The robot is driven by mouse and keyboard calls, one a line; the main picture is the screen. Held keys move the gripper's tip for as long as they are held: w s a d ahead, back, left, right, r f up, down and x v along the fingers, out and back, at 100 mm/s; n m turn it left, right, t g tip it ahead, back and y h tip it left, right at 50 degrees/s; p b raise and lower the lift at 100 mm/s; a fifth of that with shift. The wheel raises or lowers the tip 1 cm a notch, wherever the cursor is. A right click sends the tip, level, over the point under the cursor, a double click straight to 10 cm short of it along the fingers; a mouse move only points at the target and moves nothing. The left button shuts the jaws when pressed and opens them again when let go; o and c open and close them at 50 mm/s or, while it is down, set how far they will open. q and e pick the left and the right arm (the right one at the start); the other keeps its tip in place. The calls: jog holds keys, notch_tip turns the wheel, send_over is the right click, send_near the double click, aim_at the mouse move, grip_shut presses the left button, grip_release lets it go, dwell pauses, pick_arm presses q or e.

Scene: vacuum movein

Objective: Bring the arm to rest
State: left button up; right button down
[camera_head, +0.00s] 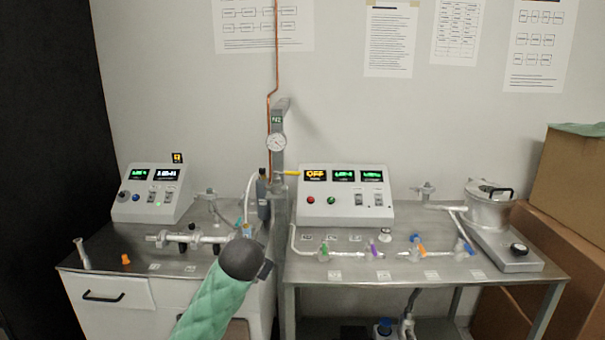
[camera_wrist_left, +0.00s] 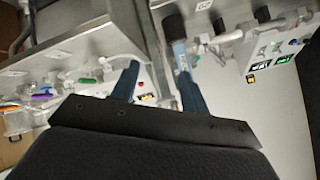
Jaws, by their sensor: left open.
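My left arm, in a green sleeve with a dark wrist, rises from the bottom of the head view in front of the bench. Its fingers are hidden behind the wrist there. In the left wrist view my left gripper (camera_wrist_left: 157,72) is open, its two blue-grey fingers apart. I see nothing held between them. A light-blue cylinder with a dark top (camera_wrist_left: 181,55) shows just beyond the right-hand finger; I cannot tell whether they touch. My right gripper is not in view.
A left bench (camera_head: 105,255) carries a control box (camera_head: 150,192) and a glass manifold (camera_head: 190,238). A right bench (camera_head: 400,268) carries a second control box (camera_head: 345,198), coloured valves and a metal vessel (camera_head: 490,212). A grey post (camera_head: 278,165) with a gauge stands between. Cardboard boxes (camera_head: 560,240) stand right.

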pick_arm(q)
jog(key=s+a+f+n+g, duration=0.1)
jog(key=s+f+g, duration=0.2)
jog(key=s+f, duration=0.8)
jog(key=s+a+f+n+g+h, duration=0.1)
jog(key=s+f+g, duration=0.2)
jog(key=s+f, duration=0.9)
jog(key=s+a+f+n+g, duration=0.1)
jog(key=s+f+g, duration=0.2)
jog(key=s+f, duration=0.9)
jog(key=s, duration=1.1)
jog(key=shift+s+a+f+n+h, duration=0.2)
jog(key=shift+s+a+n+h, duration=0.1)
jog(key=shift+n+h, duration=0.1)
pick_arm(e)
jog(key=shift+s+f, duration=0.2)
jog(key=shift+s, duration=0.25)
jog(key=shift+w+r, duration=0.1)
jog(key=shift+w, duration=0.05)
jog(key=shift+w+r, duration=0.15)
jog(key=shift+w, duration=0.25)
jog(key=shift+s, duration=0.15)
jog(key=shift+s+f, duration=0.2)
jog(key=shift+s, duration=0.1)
